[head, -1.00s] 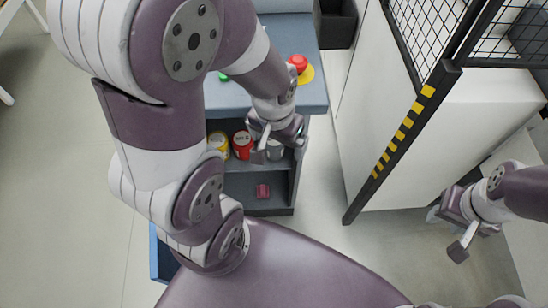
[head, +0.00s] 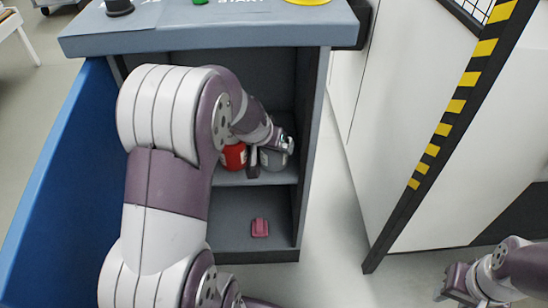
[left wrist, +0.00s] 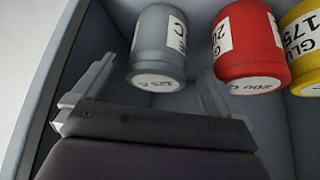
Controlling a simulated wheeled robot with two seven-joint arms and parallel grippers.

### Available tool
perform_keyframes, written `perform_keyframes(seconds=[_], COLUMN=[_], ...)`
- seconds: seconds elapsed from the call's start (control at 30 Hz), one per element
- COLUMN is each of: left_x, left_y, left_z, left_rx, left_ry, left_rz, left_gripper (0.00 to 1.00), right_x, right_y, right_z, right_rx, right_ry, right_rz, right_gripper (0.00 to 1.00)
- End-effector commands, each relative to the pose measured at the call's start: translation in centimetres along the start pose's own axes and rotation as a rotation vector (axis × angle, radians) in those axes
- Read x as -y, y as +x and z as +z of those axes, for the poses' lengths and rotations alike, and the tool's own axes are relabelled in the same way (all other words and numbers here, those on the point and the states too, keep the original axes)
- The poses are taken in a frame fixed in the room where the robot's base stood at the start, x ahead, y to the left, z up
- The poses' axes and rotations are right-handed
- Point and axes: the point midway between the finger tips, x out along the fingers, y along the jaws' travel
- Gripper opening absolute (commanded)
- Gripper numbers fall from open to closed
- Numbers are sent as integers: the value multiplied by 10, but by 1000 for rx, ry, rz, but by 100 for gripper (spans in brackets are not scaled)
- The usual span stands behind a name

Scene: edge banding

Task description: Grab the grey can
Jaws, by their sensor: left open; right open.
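The grey can (left wrist: 160,48) with a white label stands on the cabinet's upper shelf. It shows in the head view (head: 272,160), partly hidden by my left gripper (head: 268,152). In the left wrist view my left gripper (left wrist: 150,92) is open, with a finger toward each side of the grey can. The can's near end lies close to the gap between the fingers, and nothing is gripped. My right gripper (head: 457,284) is open and empty at the lower right of the head view, far from the can.
A red can (left wrist: 248,45) stands beside the grey one, with a yellow can (left wrist: 302,45) beyond it. The cabinet's side wall (head: 313,130) is close to the grey can. A pink object (head: 260,227) lies on the lower compartment's floor. A striped post (head: 440,135) stands to the right.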

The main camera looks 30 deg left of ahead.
Motion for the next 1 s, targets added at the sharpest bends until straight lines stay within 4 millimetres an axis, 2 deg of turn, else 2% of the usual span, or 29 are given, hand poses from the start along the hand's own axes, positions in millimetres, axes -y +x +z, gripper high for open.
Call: perform_keyframes(seconds=[0.33, 0.43, 0.63, 0.67, 0.83, 1.0], left_x=[-1, -1, -1, -1, -1, -1], left_y=[57, 64, 64, 63, 63, 63], left_z=[0, -1, -2, -2, -2, -3], left_rx=[2, 1, 1, 1, 1, -1], left_ry=[-1, -1, -1, -1, -1, -1], left_rz=[1, 1, 1, 1, 1, 0], left_gripper=[100, 100, 100, 94, 38, 37], right_x=[0, 0, 0, 0, 0, 0], right_y=[26, 28, 26, 26, 26, 26], right_z=[3, 3, 3, 3, 3, 3], right_rx=[0, 0, 0, 0, 0, 0], right_ry=[0, 0, 0, 0, 0, 0], right_rz=[0, 0, 0, 0, 0, 0], right_gripper=[43, 43, 43, 43, 43, 43])
